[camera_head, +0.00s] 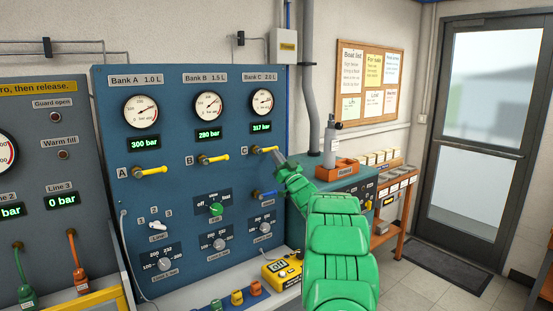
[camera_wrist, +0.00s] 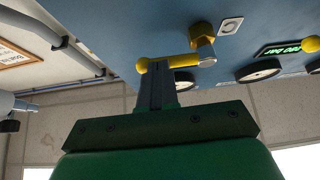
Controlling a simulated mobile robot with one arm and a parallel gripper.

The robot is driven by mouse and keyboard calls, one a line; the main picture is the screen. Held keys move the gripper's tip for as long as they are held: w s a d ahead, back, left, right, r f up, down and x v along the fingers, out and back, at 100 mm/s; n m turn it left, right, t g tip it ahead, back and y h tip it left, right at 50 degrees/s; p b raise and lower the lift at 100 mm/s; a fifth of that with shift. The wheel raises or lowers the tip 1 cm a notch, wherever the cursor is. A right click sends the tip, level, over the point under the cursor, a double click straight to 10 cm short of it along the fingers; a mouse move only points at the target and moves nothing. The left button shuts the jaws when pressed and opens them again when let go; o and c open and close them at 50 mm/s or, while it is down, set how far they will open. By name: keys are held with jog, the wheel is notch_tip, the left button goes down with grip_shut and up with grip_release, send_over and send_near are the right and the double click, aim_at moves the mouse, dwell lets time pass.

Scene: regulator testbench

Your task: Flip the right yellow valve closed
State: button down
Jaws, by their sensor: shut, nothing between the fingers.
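The right yellow valve (camera_head: 264,150), labelled C, is on the blue panel under the Bank C gauge. Its lever points roughly sideways to the right. My gripper (camera_head: 278,158) is at the lever's right end, with its fingers together and empty. In the wrist view, the yellow lever (camera_wrist: 180,62) runs from a round knob at its left end to a pivot at the right. The gripper fingertips (camera_wrist: 157,66) are right at the lever near the knob; I cannot tell whether they touch it. The fingers hide part of the lever there.
Similar yellow valves A (camera_head: 150,171) and B (camera_head: 213,159) sit to the left. A blue lever (camera_head: 264,194) is below valve C, close to my arm. The Bank C display (camera_head: 262,126) reads 317 bar.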

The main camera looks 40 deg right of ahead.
jog(key=shift+f, duration=0.1)
jog(key=v, duration=1.4)
jog(key=shift+a, duration=0.2)
jog(key=w+a+m+g+h, duration=0.2)
jog(key=w+a+g+h, duration=0.3)
jog(key=a, duration=0.3)
jog(key=s+a+f+m+g, duration=0.1)
jog(key=s+a+g, duration=0.3)
jog(key=a, duration=0.3)
jog(key=s+a+f+g, duration=0.2)
jog(key=s+a+g, duration=0.2)
jog(key=a, duration=0.2)
jog(key=s+a+f+g+y, duration=0.1)
jog(key=s+a+g, duration=0.3)
jog(key=s+a, duration=0.5)
jog(key=s+a+f+n+g+y, duration=0.1)
jog(key=s+a+g, duration=0.4)
jog(key=s, duration=1.5)
jog(key=s+a+f+n+g+y, duration=0.1)
jog(key=s+a+f+g, duration=0.3)
jog(key=s+a, duration=0.9)
jog(key=shift+s+a+f+g+y, duration=0.25)
jog(key=shift+s+y, duration=0.55)
jog(key=shift+s, duration=0.45)
